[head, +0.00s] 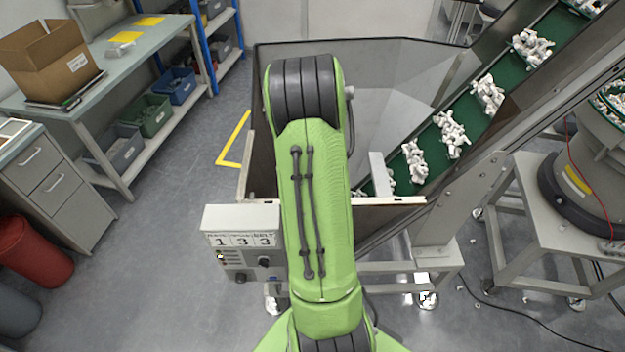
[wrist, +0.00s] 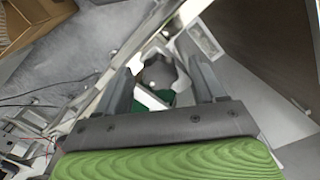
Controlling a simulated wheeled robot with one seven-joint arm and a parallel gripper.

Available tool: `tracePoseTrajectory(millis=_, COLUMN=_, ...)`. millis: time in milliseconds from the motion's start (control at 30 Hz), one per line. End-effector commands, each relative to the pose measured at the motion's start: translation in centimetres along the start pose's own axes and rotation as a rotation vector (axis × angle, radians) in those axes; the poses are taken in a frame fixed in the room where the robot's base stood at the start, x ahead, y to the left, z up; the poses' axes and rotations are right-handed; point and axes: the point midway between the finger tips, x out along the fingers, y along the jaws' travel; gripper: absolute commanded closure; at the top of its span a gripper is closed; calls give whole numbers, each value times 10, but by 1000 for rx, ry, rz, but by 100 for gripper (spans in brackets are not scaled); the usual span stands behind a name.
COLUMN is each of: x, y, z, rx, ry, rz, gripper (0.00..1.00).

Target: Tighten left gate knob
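In the wrist view, my gripper (wrist: 162,80) has its two fingers apart, one on each side of a dark grey rounded part (wrist: 159,73). This may be the gate knob, but I cannot tell for sure. Pale surfaces show around the part, and I see no clear finger contact on it. In the head view, my green arm reaches forward over the hopper's near edge and hides my gripper. The grey hopper (head: 385,75) stands ahead, with a pale upright plate (head: 380,174) at its near right. No knob is clearly visible in the head view.
A green conveyor belt (head: 470,112) carrying white parts climbs to the right. A control box (head: 240,220) reading 1 3 3 is left of my arm. A round feeder (head: 585,190) stands at right, a workbench (head: 125,65) at left.

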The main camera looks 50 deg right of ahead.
Motion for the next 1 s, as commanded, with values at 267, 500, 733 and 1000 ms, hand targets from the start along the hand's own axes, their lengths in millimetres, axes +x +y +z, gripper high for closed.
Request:
tracePoseTrajectory(millis=267, x=-10, y=0, z=0, rx=-1, ry=2, rz=-2, gripper=31)
tracePoseTrajectory(millis=500, x=-73, y=-1, z=-1, rx=-1, ry=5, rz=-4, gripper=31)
tracePoseTrajectory(millis=733, x=-134, y=0, z=-1, rx=1, ry=3, rz=-2, gripper=31)
tracePoseTrajectory(millis=1000, x=-158, y=0, z=0, rx=0, ry=0, rz=0, gripper=31)
